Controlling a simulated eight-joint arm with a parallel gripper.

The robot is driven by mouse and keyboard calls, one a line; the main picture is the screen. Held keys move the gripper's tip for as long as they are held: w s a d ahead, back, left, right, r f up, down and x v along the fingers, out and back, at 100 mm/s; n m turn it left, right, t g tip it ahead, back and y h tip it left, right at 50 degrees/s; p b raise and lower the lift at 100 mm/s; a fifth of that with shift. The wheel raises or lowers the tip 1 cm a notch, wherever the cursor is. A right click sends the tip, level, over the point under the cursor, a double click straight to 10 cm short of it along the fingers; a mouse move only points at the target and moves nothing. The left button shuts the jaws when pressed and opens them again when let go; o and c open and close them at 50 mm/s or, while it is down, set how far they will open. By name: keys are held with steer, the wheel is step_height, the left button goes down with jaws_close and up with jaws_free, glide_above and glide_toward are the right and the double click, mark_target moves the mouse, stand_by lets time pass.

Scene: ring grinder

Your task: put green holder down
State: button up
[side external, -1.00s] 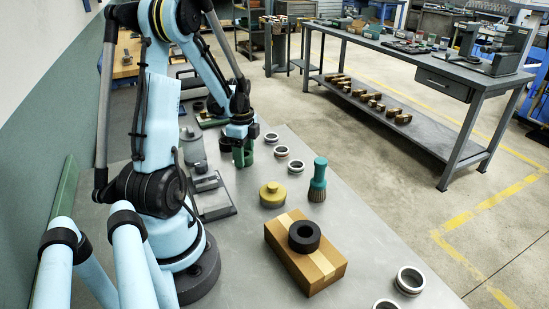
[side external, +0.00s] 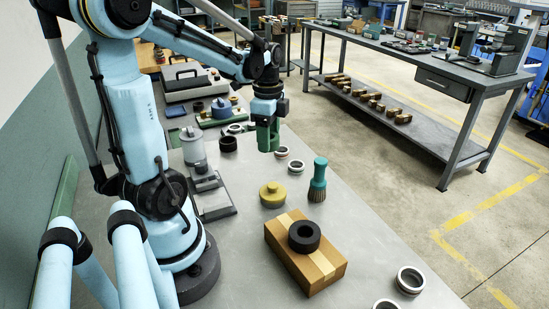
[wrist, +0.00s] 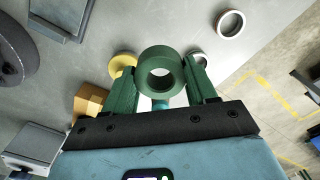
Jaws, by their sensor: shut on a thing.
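The green holder (wrist: 160,59) is a thick ring with a round hole, seen in the wrist view between the two green fingers of my gripper (wrist: 159,82). The gripper is shut on it. In the side view my gripper (side external: 267,138) points down over the grey table (side external: 355,225), toward its far right edge. It appears above the surface there, and the holder is hard to tell apart from the green fingers. Whether the holder touches anything below cannot be told.
Pale metal rings (side external: 296,166) lie near my gripper. A yellow lidded part (side external: 272,195), a teal brush (side external: 317,180) and a cardboard box (side external: 318,268) carrying a black ring (side external: 304,236) stand nearer. A black ring part (side external: 228,144) is left. Bare table lies right of the box.

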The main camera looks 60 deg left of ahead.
steer(key=d, duration=1)
glide_above(259, 178)
step_height(259, 178, down, 6)
steer(key=shift+f, duration=2.05)
steer(key=shift+f, duration=0.1)
steer(key=o, duration=1.1)
steer(key=shift+c, duration=0.2)
